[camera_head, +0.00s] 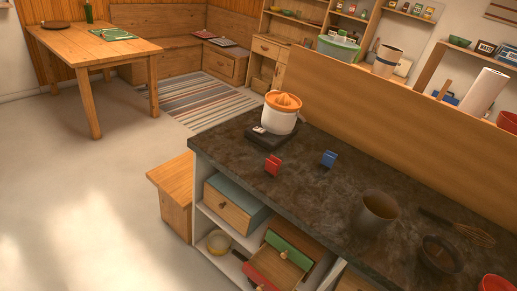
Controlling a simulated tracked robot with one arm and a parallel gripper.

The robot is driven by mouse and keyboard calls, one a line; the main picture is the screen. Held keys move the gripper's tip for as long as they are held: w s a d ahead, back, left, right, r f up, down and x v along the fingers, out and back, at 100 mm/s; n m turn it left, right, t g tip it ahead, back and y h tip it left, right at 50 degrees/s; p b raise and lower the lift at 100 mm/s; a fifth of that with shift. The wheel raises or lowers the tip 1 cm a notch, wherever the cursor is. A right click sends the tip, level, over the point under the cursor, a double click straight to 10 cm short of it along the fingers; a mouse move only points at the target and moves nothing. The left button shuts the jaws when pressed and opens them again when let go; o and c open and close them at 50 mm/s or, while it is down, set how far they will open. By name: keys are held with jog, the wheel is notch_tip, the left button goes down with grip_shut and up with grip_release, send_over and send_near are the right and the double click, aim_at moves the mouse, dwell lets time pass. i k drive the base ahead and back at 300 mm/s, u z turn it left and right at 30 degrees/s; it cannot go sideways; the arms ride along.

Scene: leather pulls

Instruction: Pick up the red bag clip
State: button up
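The red bag clip (272,165) appears as a small red block near the front edge of the dark stone counter (320,190), left of the middle. A similar small blue clip (328,158) stands to its right, apart from it. My gripper is not in this view. Nothing hides the red clip, though it is too small to make out its details.
A dark cup (376,212), a whisk (470,232) and a dark bowl (440,255) are to the right. A wooden panel (400,120) rises behind. Open floor lies left.

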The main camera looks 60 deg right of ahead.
aim_at(274, 159)
jog(key=z, duration=0.45)
jog(key=i, duration=0.95)
jog(key=z, duration=0.75)
